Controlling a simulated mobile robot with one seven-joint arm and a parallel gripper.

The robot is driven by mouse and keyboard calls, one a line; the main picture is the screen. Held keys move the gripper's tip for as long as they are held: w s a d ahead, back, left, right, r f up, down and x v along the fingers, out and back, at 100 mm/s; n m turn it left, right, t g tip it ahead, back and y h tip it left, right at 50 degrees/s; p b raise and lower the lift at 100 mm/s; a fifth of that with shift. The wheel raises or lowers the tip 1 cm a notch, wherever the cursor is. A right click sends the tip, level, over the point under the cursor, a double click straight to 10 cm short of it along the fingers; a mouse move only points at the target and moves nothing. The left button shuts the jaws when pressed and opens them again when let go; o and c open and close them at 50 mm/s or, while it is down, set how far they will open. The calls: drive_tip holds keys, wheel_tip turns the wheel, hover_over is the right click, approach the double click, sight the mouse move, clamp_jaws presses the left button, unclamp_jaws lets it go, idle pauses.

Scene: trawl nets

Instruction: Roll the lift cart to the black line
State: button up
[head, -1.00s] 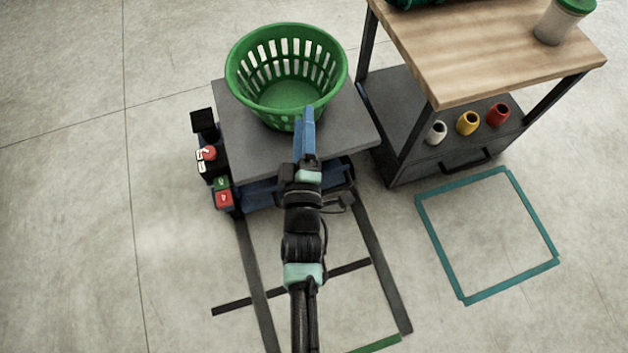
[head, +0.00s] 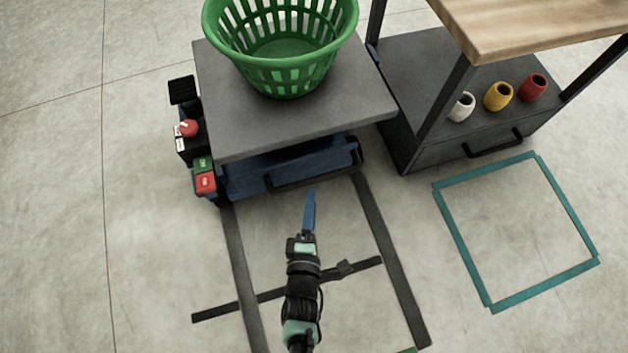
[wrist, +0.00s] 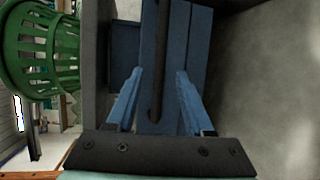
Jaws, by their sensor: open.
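The lift cart has a grey top (head: 310,115), a blue base (head: 285,170) and a dark handle bar (head: 315,168) along its near side. It stands at the far end of two dark floor rails. The black line (head: 220,310) crosses the rails nearer to me. My gripper (head: 310,195) is open and empty, just on the near side of the handle. In the wrist view the open blue fingers (wrist: 158,95) point at the blue base (wrist: 165,60), with the dark handle bar (wrist: 157,70) between them, apparently not gripped.
A green basket (head: 283,50) sits on the cart top. A control box with red and green buttons (head: 204,172) is on the cart's left. A wood-topped workbench (head: 520,25) with several small pots stands close on the right. A teal square (head: 468,250) marks the floor.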

sight(314, 179)
drive_tip(key=shift+b+x, duration=1.7)
drive_tip(key=shift+x, duration=2.05)
clamp_jaws()
